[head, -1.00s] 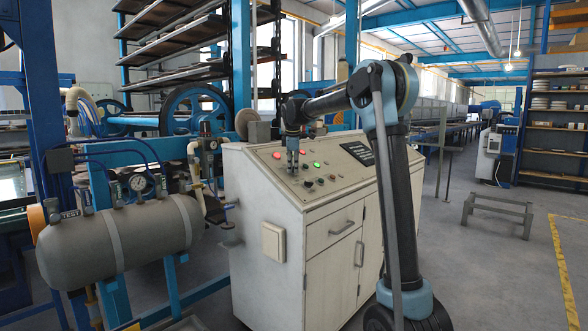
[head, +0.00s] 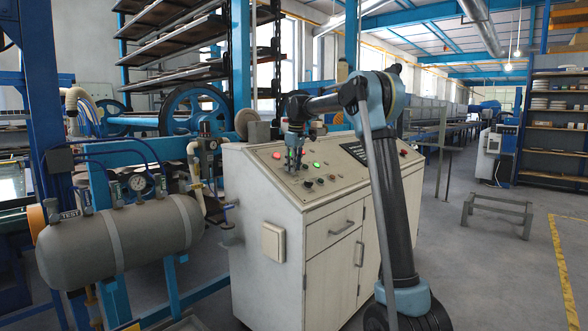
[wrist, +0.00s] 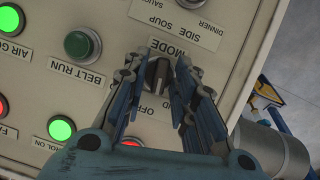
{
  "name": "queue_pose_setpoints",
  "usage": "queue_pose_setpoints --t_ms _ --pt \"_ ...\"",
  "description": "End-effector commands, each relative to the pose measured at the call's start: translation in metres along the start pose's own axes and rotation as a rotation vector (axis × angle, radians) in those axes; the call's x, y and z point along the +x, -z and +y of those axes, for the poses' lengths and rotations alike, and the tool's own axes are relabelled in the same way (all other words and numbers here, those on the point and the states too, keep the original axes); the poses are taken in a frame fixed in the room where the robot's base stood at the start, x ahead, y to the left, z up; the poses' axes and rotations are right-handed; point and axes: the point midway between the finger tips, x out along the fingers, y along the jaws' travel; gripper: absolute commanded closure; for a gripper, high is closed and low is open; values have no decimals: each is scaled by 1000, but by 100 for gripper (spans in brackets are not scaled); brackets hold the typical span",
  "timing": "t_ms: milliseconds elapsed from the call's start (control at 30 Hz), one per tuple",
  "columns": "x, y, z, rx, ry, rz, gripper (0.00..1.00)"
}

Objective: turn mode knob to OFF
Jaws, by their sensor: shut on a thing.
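The dark mode knob (wrist: 157,75) sits on the cream control panel (wrist: 112,15) in the wrist view, with the word MODE printed beside it. Lettering that reads OFF shows on its near side, partly covered by my fingers. My gripper (wrist: 163,58) has one finger on each side of the knob and is shut on it. A pale mark shows on the knob, but its exact pointing direction is hard to tell. In the head view my gripper (head: 295,160) points down at the sloped panel top, and the knob is hidden there.
Near the knob are a green BELT RUN button (wrist: 82,44), a lit green lamp (wrist: 61,128) and a red button (wrist: 132,143). The panel tops a cream cabinet (head: 262,215). A grey tank (head: 150,235) stands left; open floor lies right.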

Motion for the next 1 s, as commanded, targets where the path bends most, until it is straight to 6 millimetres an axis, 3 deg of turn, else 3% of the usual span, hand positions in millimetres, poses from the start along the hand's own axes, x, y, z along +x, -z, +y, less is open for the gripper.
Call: queue_pose_setpoints --t_ms 333,833,867,900,1000 --pt "1 0 1 123 51 -1 99" --pt "0 0 1 143 59 0 99" --pt "0 0 1 142 59 0 72" --pt "0 0 1 142 59 0 68" --pt "0 0 1 142 59 0 68"
